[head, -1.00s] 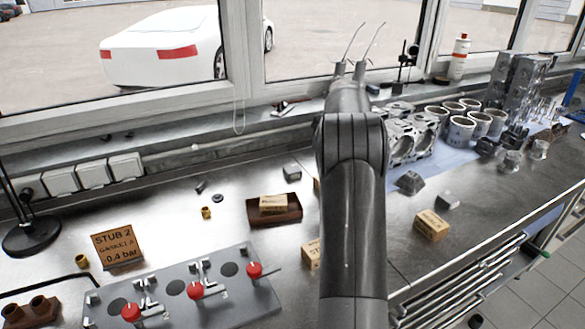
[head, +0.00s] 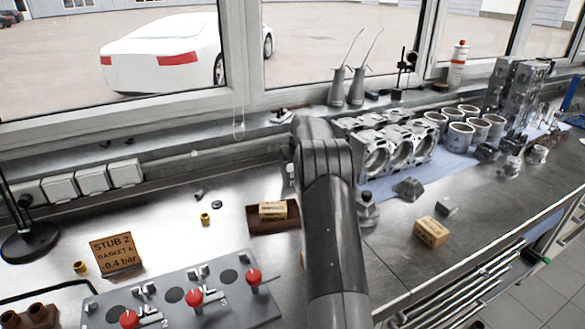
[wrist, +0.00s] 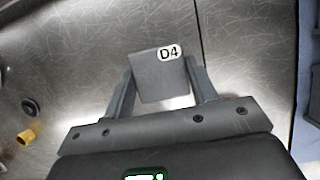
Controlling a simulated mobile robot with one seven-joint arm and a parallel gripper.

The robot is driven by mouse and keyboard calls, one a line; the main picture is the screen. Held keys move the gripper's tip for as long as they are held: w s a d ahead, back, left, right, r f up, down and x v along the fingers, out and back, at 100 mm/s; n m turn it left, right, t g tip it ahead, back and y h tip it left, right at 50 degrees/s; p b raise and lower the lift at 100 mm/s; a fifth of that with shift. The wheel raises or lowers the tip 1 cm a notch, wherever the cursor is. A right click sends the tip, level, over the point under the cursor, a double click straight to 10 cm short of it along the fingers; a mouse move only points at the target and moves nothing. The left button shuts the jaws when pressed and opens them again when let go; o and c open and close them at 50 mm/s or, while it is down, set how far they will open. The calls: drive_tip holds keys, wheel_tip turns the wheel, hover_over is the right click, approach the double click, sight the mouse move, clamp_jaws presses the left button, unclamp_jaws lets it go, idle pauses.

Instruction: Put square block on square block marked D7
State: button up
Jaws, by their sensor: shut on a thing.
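In the wrist view my gripper (wrist: 160,85) is shut on a grey square block marked D4 (wrist: 158,75), with a finger on each side of it. Bare metal bench shows around the block. In the head view my own arm hides the gripper and the held block. A small grey block (head: 447,206) stands on the bench at the right, and a grey sloped piece (head: 408,188) lies just left of it. No mark is legible on either. I cannot make out a D7 mark in any view.
A wooden block (head: 430,232) stands on the right of the bench, and another lies in a brown tray (head: 270,226). A panel with red knobs (head: 180,298) fills the front left. Engine parts (head: 385,148) stand at the back right. Bench left of the brown tray is mostly clear.

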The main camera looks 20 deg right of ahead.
drive_tip(key=shift+f, duration=0.15)
drive_tip(key=o, duration=1.1)
drive_tip(key=shift+f, duration=0.1)
drive_tip(key=shift+o, duration=0.2)
